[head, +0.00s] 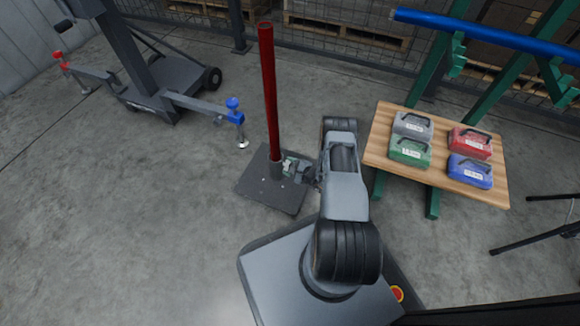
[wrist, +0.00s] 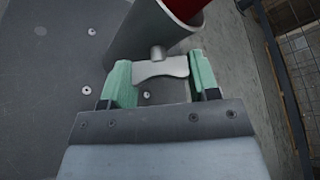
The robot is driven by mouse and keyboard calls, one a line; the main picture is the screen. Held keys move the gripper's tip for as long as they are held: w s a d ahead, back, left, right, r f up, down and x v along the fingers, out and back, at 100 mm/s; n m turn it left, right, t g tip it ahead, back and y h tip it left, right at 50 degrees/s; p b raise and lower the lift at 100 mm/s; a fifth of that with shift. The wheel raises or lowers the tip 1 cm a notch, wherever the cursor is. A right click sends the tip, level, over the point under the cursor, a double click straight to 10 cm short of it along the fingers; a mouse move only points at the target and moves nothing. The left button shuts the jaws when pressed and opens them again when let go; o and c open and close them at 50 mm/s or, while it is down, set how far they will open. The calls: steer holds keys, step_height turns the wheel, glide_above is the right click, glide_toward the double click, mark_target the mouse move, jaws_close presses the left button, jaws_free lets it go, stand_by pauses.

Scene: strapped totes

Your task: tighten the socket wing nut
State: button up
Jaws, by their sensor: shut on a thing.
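The socket (wrist: 160,35) is a grey tube on a dark base plate (head: 262,194), and a red pole (head: 269,90) stands upright in it. The wing nut (wrist: 161,69) is pale metal with two wings and sits on a short stem at the socket's side. In the wrist view my gripper (wrist: 160,76) has its green fingers on either side of the wing nut, shut on its wings. In the head view my gripper (head: 292,166) is beside the foot of the pole, and the wing nut is too small to make out there.
A wooden table (head: 380,150) at the right carries red, blue, green and grey cases. A grey wheeled stand (head: 165,85) with red-tipped and blue-tipped arms is at the left. A blue beam (head: 480,30) rests on green supports at the back right. The floor left of the base plate is clear.

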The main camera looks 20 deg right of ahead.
steer(key=shift+c, duration=0.7)
steer(key=shift+d+m, duration=0.1)
steer(key=shift+m, duration=0.2)
steer(key=m+g+y, duration=0.1)
steer(key=m+g, duration=0.1)
steer(key=m, duration=0.1)
steer(key=shift+d, duration=0.1)
steer(key=m+g+y, duration=0.1)
steer(key=m+y, duration=0.1)
steer(key=m, duration=0.3)
steer(key=m+g+y, duration=0.1)
steer(key=m+y, duration=0.2)
steer(key=m, duration=0.2)
steer(key=m+g+y, duration=0.2)
steer(key=m+y, duration=0.1)
steer(key=m, duration=0.1)
steer(key=shift+w+d+f+m, duration=0.15)
steer(key=shift+w+m, duration=0.05)
steer(key=shift+m, duration=0.2)
steer(key=shift+y, duration=0.3)
steer(key=o, duration=0.9)
